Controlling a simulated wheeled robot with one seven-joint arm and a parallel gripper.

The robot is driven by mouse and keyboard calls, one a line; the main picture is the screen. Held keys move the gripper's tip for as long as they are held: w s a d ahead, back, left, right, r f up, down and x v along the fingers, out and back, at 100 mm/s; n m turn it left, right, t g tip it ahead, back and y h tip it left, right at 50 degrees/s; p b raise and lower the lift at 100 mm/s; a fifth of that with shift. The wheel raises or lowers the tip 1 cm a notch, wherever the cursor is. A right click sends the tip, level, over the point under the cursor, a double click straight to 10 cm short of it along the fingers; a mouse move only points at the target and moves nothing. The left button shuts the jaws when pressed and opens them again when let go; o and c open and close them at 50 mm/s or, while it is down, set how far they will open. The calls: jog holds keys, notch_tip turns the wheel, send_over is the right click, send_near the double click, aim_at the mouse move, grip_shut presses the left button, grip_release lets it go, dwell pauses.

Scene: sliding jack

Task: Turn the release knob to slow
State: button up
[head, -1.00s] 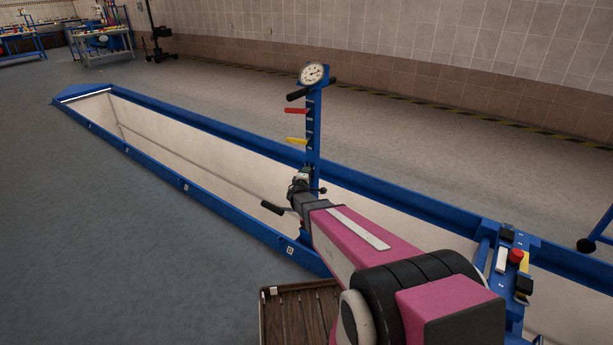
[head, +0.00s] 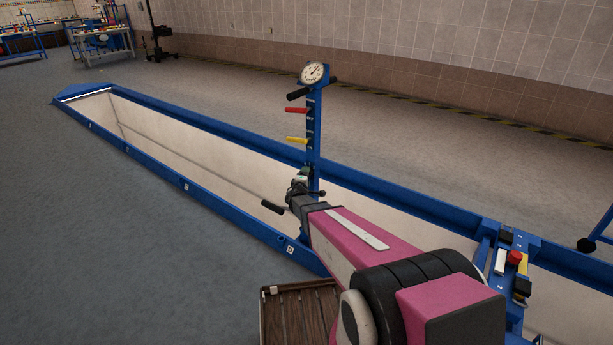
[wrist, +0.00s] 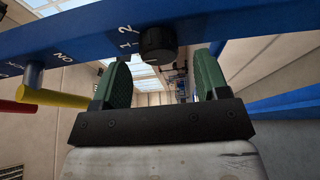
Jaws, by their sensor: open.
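The release knob (wrist: 157,45) is a ribbed black cylinder on the blue post, with the marks 1 and 2 beside it. In the wrist view it sits beyond my gripper (wrist: 161,80), in line with the gap between the two green fingers. The fingers are open, one to each side of the knob's line, with no visible contact. In the head view my gripper (head: 302,180) is at the lower part of the upright blue post (head: 313,135), and the knob cannot be made out there.
The post carries a round gauge (head: 314,73), a red lever (head: 296,110) and a yellow lever (head: 296,139). A black handle (head: 272,207) sticks out left, below my gripper. A long blue-edged pit (head: 190,187) runs under the post. A control panel (head: 510,262) stands right.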

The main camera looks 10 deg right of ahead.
jog(key=v, duration=0.8)
jog(key=shift+s, duration=0.15)
jog(key=s+d+r+m+g+h, duration=0.2)
jog(key=s+d+m+g+h, duration=0.1)
jog(key=s+d+m+g, duration=0.85)
jog(key=s+a+r+m+g+y, duration=0.1)
jog(key=s+a+g+y, duration=0.1)
jog(key=s+y, duration=0.3)
jog(key=s+a+r+m+g+y, duration=0.1)
jog(key=s+a+g+y, duration=0.2)
jog(key=s, duration=0.7)
jog(key=shift+s+a+y, duration=0.15)
jog(key=shift+a+y, duration=0.65)
jog(key=shift+y, duration=0.2)
dwell(2.1)
